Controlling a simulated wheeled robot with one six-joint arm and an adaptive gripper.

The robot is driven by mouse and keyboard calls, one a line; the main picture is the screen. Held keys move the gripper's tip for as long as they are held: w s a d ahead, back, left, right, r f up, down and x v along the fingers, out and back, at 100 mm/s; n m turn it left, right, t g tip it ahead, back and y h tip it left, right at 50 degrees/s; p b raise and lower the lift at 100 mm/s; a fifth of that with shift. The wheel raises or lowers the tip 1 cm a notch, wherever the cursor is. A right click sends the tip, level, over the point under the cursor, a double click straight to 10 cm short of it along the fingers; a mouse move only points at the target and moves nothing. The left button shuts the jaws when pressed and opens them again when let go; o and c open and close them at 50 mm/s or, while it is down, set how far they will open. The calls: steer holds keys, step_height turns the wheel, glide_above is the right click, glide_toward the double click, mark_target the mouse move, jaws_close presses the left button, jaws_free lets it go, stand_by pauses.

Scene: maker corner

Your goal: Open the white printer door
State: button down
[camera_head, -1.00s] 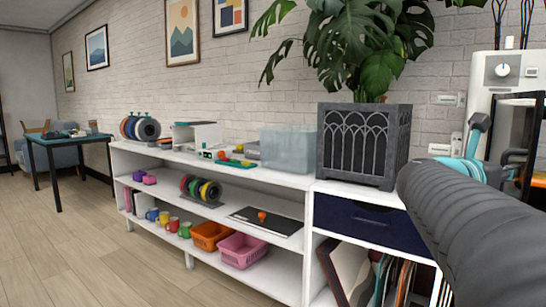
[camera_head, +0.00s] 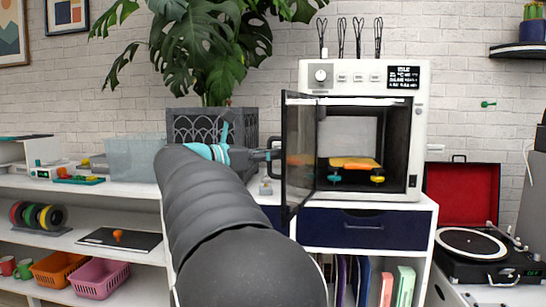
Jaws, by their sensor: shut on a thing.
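The white printer (camera_head: 424,120) stands on the white shelf unit at right of centre. Its dark-framed glass door (camera_head: 301,150) is swung wide open on the left side, seen nearly edge-on. The chamber is exposed, with an orange-and-yellow piece on a plate (camera_head: 355,164) inside. My gripper (camera_head: 270,155) is at the outer face of the door, at handle height, and is shut on the door handle. My dark arm and its teal wrist hide part of the gripper, and the fingertips are small in the picture.
A grey planter (camera_head: 185,124) with a large plant stands close behind my arm. A clear bin (camera_head: 139,158) is farther left. A navy drawer (camera_head: 365,228) is under the printer. A record player (camera_head: 475,244) with a red lid is at right.

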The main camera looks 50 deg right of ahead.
steer(key=shift+a, duration=0.1)
steer(key=c, duration=1.5)
jaws_free()
steer(key=shift+o, duration=0.2)
steer(key=shift+a, duration=0.1)
steer(key=v, duration=1.2)
steer(key=shift+r, duration=0.1)
